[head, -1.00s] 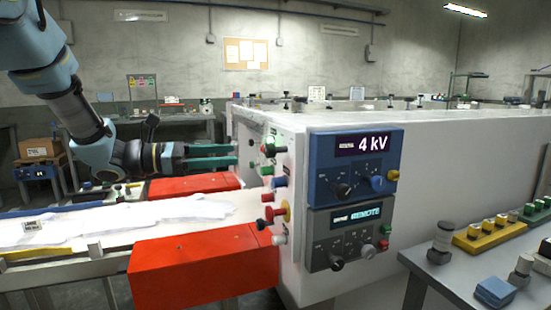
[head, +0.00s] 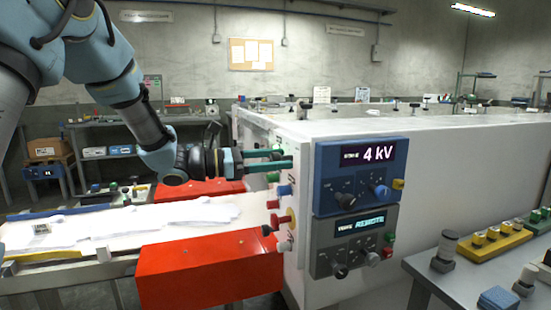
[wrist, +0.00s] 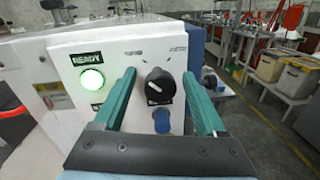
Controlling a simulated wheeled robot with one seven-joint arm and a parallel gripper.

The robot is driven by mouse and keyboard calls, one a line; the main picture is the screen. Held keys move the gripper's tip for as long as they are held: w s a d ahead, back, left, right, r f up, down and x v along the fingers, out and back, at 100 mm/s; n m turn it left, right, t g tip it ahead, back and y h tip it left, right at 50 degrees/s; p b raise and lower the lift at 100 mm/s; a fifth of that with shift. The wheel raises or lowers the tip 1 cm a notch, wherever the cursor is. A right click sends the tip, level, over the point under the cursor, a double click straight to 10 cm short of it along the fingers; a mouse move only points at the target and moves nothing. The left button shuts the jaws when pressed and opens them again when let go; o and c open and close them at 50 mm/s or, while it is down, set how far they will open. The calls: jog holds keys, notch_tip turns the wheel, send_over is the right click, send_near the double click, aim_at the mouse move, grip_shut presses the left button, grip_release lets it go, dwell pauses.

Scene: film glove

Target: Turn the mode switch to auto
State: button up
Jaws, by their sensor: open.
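The mode switch (wrist: 160,86) is a black rotary knob on the machine's white end panel, seen in the wrist view. Small labels stand above it on the left and right; the right one looks like AUTO (wrist: 179,50). A white mark shows on the knob's left side; I cannot clearly tell which label it points to. My gripper (wrist: 159,78) is open, with its teal fingers on either side of the knob, apparently not gripping it. In the head view my gripper (head: 287,158) is at the panel's edge, and the knob is not clearly seen there.
A lit green READY lamp (wrist: 92,79) is left of the knob, and a blue button (wrist: 162,121) is below it. Red and blue buttons (head: 285,190) stick out lower on the panel. A blue 4 kV unit (head: 362,175) and red conveyor housing (head: 210,268) are near.

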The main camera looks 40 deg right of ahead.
jog(key=shift+c, duration=0.4)
grip_shut()
